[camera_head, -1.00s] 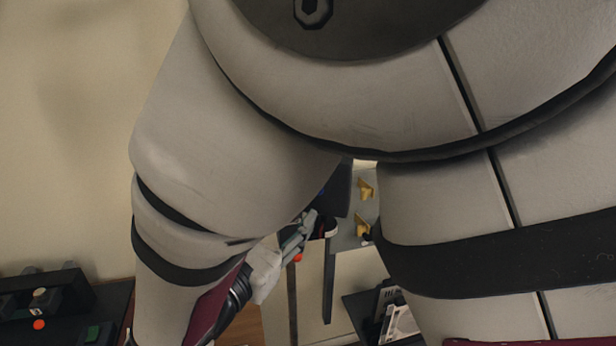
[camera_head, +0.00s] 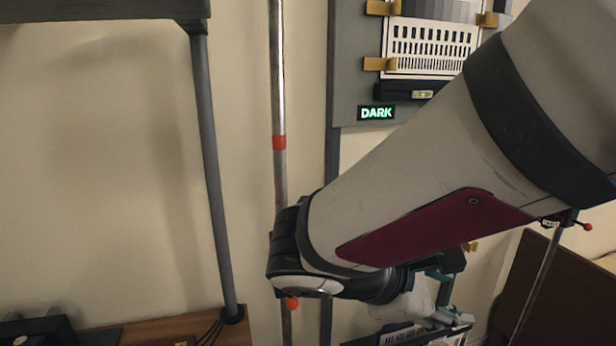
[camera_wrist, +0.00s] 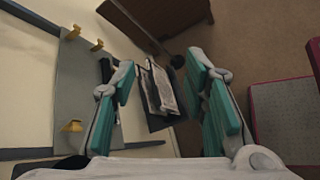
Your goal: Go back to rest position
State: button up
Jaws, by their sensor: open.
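My arm reaches from the upper right to the lower middle of the head view. My gripper (camera_head: 440,295) is at its end, low in that view and partly hidden behind my wrist. In the wrist view my gripper (camera_wrist: 161,68) has its two teal-padded fingers spread wide apart, with nothing held between them. A dark tray or rack with pale printed plates (camera_wrist: 160,92) shows beyond the gap between the fingers, apart from them as far as I can tell. Part of it shows under the gripper in the head view (camera_head: 425,337).
A grey board (camera_head: 349,60) holds a test chart (camera_head: 430,45) by brass clips, with a lit DARK sign (camera_head: 376,113). A metal pole (camera_head: 278,90) and a grey post (camera_head: 211,160) stand left of my wrist. Brown furniture (camera_head: 550,290) is at right.

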jog(key=s+d+m+g+y, duration=0.2)
jog(key=s+d+m+y, duration=0.1)
jog(key=s+m+y, duration=0.3)
jog(key=s+r+m+t+y, duration=0.1)
jog(key=m, duration=0.2)
jog(key=a+r+m+t+y, duration=0.1)
jog(key=m+y, duration=0.1)
jog(key=m, duration=0.1)
jog(key=s+a+r+m+t+y, duration=0.1)
jog(key=m, duration=0.2)
jog(key=shift+s+a, duration=0.15)
jog(key=shift+s, duration=0.2)
dwell(1.6)
